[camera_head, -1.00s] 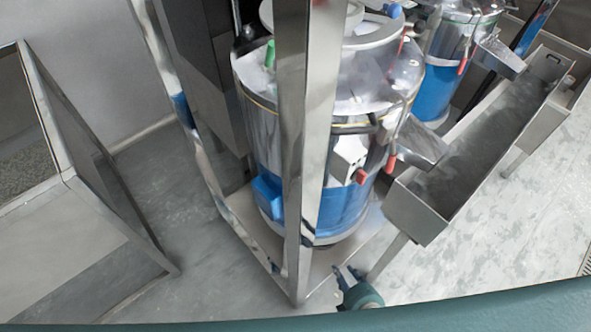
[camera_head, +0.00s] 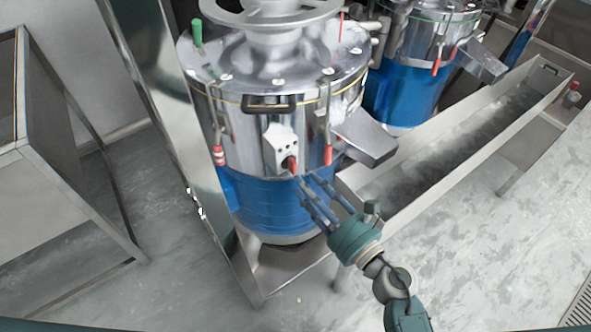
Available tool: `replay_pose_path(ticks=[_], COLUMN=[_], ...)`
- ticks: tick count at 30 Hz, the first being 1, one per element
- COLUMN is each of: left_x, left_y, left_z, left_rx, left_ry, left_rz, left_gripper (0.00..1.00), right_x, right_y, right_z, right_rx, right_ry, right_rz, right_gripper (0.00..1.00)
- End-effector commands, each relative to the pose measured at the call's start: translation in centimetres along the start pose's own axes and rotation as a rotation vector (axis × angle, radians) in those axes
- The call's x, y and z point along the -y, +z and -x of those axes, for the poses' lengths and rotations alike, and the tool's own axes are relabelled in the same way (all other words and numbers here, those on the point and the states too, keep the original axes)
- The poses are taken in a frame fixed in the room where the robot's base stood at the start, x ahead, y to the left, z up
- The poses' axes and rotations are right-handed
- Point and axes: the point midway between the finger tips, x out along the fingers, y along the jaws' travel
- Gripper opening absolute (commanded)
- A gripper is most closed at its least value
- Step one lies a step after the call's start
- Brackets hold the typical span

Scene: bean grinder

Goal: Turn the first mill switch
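The first mill (camera_head: 262,110) is a large steel drum with a blue lower part, in the middle of the head view. On its front is a pale switch box (camera_head: 279,146) with a red switch knob (camera_head: 291,164). My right gripper (camera_head: 306,190) reaches in from the lower right. Its fingers are spread apart and empty, with the tips just below and right of the red knob. I cannot tell whether a fingertip touches the mill. My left gripper is not in view.
A grey discharge spout (camera_head: 365,138) sticks out of the mill above my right gripper. A long steel trough (camera_head: 455,145) runs behind it to the upper right. A second mill (camera_head: 412,75) stands behind. A metal-framed table (camera_head: 60,215) is at the left.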

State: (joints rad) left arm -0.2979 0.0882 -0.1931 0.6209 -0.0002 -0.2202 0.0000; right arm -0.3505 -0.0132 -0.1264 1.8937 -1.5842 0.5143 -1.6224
Motion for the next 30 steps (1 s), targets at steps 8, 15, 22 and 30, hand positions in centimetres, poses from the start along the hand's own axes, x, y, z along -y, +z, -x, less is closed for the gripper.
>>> replay_pose_path(ticks=[8,15,22,30], left_x=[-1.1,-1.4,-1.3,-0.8], left_y=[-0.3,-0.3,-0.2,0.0], left_z=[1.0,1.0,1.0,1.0], left_rx=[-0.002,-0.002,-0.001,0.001], left_ry=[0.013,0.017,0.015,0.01], left_rz=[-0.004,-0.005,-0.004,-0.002], left_gripper=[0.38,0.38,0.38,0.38], right_x=[0.1,0.0,0.0,0.0], right_y=[0.1,-0.1,-0.1,-0.1], right_z=[-4.5,-5.4,-5.4,-5.4], right_rx=[0.001,0.0,-0.001,-0.001], right_ry=[-0.002,-0.001,-0.001,-0.001], right_rz=[-0.002,-0.003,-0.003,-0.003], right_gripper=[0.35,0.35,0.27,0.0])
